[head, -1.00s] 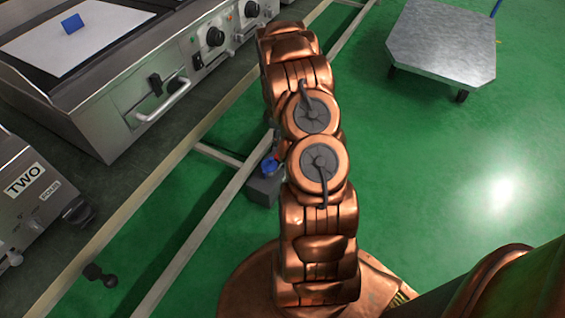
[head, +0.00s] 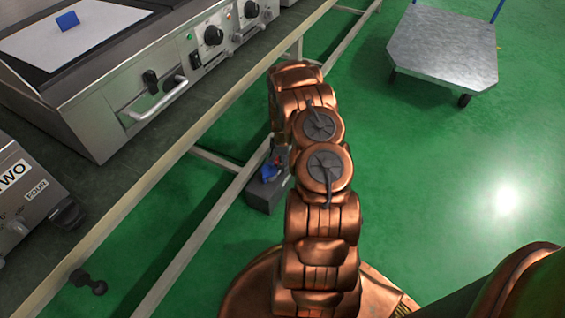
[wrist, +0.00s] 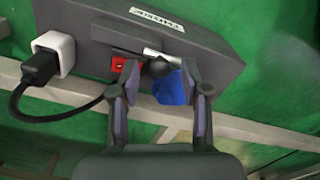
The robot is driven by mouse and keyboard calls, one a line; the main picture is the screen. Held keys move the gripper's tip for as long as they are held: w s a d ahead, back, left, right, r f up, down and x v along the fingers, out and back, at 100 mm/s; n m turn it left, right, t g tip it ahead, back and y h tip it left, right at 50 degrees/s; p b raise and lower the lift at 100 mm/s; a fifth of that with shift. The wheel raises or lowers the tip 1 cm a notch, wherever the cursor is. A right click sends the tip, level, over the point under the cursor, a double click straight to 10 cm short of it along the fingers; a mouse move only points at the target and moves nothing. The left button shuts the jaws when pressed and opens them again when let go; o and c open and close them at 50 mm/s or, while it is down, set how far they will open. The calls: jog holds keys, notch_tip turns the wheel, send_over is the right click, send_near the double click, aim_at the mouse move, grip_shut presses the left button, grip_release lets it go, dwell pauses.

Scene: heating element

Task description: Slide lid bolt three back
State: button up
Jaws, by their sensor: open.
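A dark grey box (wrist: 215,60) with an upside-down label that seems to read THREE (wrist: 157,20) fills the upper wrist view. On its near face are a red part (wrist: 122,68), a bright metal bolt (wrist: 160,55) with a dark round knob (wrist: 161,69), and a blue part (wrist: 174,88). My gripper (wrist: 158,78) is open, one finger on each side of the knob and blue part. I cannot tell whether a finger touches them.
A pale bench rail (head: 215,215) runs close by. A steel trolley (head: 440,50) stands at the upper right on open green floor.

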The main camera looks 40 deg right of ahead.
jog(key=shift+f, duration=0.25)
jog(key=shift+c, duration=0.3)
grip_shut()
